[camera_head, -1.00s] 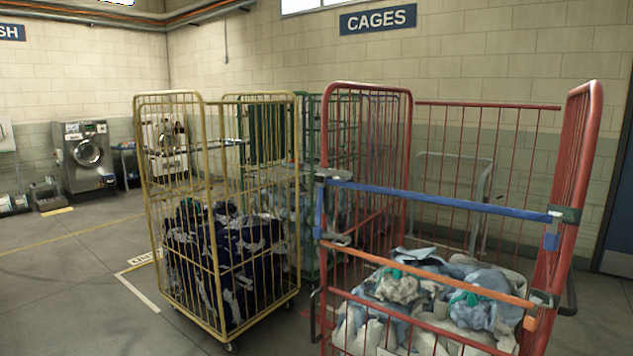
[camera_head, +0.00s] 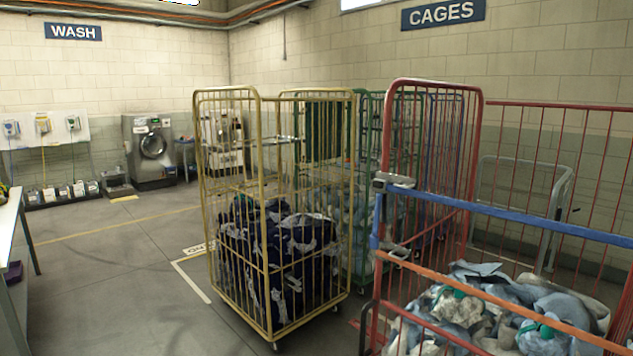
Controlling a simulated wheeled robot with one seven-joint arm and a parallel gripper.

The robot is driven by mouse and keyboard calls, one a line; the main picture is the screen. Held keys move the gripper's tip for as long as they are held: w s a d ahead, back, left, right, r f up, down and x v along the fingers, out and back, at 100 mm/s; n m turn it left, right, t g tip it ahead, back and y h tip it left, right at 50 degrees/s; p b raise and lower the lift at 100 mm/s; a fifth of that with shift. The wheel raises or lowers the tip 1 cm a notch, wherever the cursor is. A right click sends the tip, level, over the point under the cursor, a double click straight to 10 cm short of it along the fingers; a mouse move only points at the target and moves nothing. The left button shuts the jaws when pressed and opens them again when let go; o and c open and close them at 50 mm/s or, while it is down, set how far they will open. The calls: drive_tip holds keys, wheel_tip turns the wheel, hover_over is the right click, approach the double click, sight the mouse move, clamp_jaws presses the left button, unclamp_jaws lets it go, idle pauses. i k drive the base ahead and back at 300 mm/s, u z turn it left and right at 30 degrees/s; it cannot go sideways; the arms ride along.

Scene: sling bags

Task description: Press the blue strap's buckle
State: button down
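A blue strap (camera_head: 520,219) runs across the upper front of the red cage (camera_head: 433,87), from its left front post out past the right edge of the picture. A grey metal buckle (camera_head: 394,181) sits at the strap's left end, on the post. An orange strap (camera_head: 480,292) crosses lower down, with another grey buckle (camera_head: 398,251) at its left end. The cage holds crumpled light blue, white and green cloth (camera_head: 510,308). My gripper is not in view.
A yellow cage (camera_head: 228,93) with dark blue cloth stands left of the red one, with green and blue cages behind. A washing machine (camera_head: 151,150) stands at the back wall. A white table (camera_head: 8,225) is at the left edge. Floor between table and yellow cage is clear.

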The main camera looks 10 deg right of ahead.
sight(377, 184)
drive_tip(key=u, duration=0.55)
drive_tip(key=i, duration=0.85)
drive_tip(key=u, duration=0.25)
